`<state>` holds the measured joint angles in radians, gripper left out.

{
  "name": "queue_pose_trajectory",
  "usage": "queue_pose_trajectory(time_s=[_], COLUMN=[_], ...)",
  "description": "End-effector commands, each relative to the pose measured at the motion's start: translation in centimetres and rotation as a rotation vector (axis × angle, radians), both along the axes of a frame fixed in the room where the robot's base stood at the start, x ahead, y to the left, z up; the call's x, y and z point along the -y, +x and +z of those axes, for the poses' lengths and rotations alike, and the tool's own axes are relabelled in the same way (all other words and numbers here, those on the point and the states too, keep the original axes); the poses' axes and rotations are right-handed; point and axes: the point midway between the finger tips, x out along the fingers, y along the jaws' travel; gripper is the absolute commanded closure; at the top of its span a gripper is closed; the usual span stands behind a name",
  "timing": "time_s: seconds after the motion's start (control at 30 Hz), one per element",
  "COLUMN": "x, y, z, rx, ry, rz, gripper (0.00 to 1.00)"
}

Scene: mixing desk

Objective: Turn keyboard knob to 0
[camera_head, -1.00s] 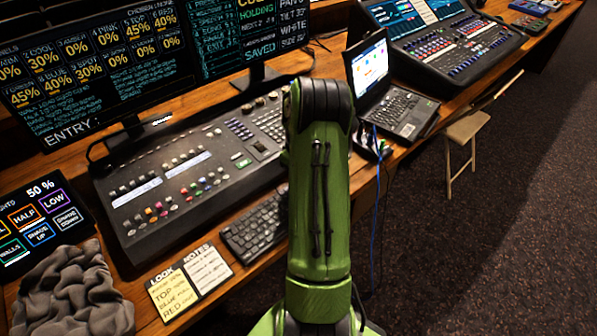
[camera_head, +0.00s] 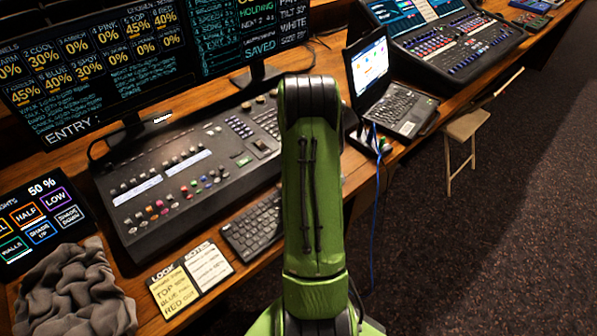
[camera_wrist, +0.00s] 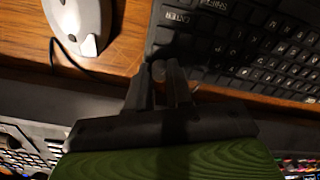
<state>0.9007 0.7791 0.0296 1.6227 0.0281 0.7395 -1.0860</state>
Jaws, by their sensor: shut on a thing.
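The black keyboard (camera_head: 254,228) lies on the wooden desk in front of the lighting console, its right end hidden behind my green arm in the head view. In the wrist view the keyboard (camera_wrist: 240,40) fills the upper right. A small round greyish knob (camera_wrist: 158,70) shows at the keyboard's corner near the ENTER key. My gripper (camera_wrist: 160,75) has its two dark fingers on either side of this knob and is shut on it. The knob's marking cannot be read. The gripper is hidden in the head view.
A pale mouse (camera_wrist: 78,22) with a cable lies left of the gripper in the wrist view. The console (camera_head: 190,175) stands behind the keyboard, with a laptop (camera_head: 385,90) to the right. Paper notes (camera_head: 190,280) and a grey cloth (camera_head: 75,290) lie at the left.

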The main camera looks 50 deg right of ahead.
Motion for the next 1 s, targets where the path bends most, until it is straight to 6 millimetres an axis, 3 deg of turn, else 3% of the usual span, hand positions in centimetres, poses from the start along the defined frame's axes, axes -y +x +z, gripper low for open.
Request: queue_pose_trajectory(time_s=[0.07, 0.1, 0.27, 0.53, 0.63, 1.0], x=[0.0, 0.0, 0.0, 0.0, 0.1, 0.0], y=[0.0, 0.0, 0.0, 0.0, 0.1, 0.1], z=[0.0, 0.0, 0.0, 0.1, 1.2, 11.4], rx=[0.0, 0.0, 0.0, 0.0, 0.002, 0.003], ry=[0.001, 0.001, 0.001, 0.0, -0.003, -0.005], rz=[0.001, 0.0, 0.0, -0.001, -0.001, 0.0], gripper=[1.0, 0.77, 0.54, 0.54, 0.54, 0.54])
